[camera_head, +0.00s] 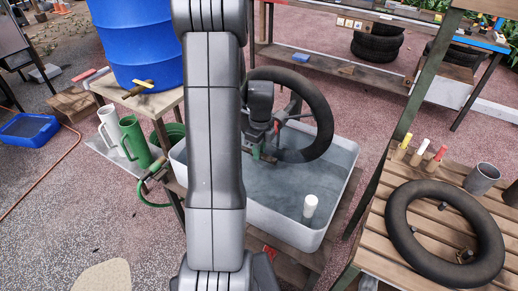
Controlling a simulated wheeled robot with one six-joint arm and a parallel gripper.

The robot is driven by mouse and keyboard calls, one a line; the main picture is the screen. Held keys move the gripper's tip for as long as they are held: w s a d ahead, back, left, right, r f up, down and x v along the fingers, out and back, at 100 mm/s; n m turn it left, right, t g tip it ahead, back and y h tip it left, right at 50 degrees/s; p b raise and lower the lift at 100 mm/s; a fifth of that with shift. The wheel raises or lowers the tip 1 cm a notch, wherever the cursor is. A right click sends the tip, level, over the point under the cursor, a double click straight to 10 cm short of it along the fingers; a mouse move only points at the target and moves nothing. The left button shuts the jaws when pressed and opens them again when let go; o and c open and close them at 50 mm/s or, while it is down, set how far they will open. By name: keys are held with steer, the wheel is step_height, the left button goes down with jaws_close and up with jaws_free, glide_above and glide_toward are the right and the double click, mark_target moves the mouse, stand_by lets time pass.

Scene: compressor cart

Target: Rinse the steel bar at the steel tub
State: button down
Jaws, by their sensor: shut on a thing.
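A pale grey tub (282,228) filled with water stands in the middle on a low wooden stand. A white cylinder (310,205) stands up from the water in its front right part. My gripper (270,150) is over the tub, shut on a black rubber ring (322,108), which looks like an inner tube. The ring is tilted up on edge, with its lower part close over the water. I cannot tell whether it touches the water. My arm hides the left part of the tub. I cannot make out a steel bar.
A blue barrel (140,40) with a tap stands on a table at left. White (110,128) and green (134,140) jugs and a green hose (150,172) are near the tub. A slatted bench (378,225) at right holds another black ring (444,233) and a grey cup (482,178).

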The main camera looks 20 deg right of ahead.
step_height(320, 180, down, 10)
steer(key=b, duration=0.7)
steer(key=shift+f, duration=0.15)
stand_by(2.4)
steer(key=shift+r+p, duration=4.55)
steer(key=shift+r, duration=1.65)
steer(key=shift+r+p, duration=1.45)
steer(key=shift+r, duration=0.5)
